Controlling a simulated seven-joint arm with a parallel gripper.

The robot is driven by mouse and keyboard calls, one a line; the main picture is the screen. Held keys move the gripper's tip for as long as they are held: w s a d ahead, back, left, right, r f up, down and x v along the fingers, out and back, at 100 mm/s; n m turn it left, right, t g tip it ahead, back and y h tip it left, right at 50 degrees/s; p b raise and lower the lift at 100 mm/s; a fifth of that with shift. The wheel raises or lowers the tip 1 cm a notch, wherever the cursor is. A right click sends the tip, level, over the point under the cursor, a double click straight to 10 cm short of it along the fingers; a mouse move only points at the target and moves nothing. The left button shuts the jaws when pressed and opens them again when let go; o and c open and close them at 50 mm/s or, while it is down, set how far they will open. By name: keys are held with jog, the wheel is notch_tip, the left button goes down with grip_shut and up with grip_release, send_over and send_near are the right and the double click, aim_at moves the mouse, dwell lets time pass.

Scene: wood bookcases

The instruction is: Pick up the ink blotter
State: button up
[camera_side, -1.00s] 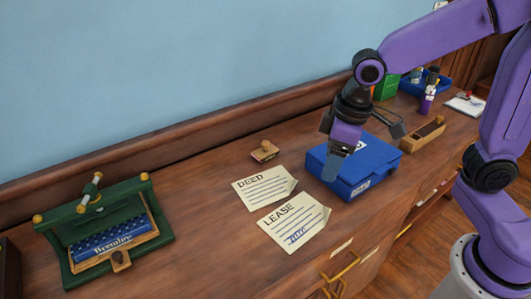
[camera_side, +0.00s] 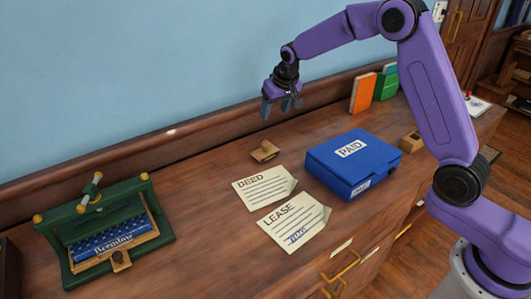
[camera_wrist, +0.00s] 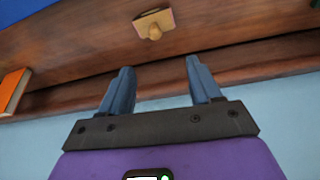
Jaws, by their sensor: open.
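The ink blotter, which I take to be the small wooden block with a round knob (camera_side: 265,151), sits on the desk behind the deed and lease papers. It also shows at the top of the wrist view (camera_wrist: 153,20), knob toward the camera. My gripper (camera_side: 280,108) is in the air above and slightly right of the blotter in the side view, near the wall. Its two blue-grey fingers (camera_wrist: 160,72) are apart with nothing between them. The blotter lies beyond the fingertips, untouched.
The deed (camera_side: 264,188) and lease (camera_side: 294,222) papers lie in front. A blue PAID box (camera_side: 353,168) stands to the right, a green press (camera_side: 66,258) to the left. An orange book (camera_side: 363,93) leans at the wall.

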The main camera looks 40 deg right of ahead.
jog(key=w+d, duration=0.1)
send_over(266, 142)
jog(key=s, duration=0.2)
jog(key=shift+m, duration=0.3)
notch_tip(266, 142, down, 12)
jog(key=shift+r, duration=0.1)
jog(key=shift+x, duration=2.6)
jog(key=shift+a, duration=0.15)
jog(key=shift+c, duration=0.3)
grip_shut()
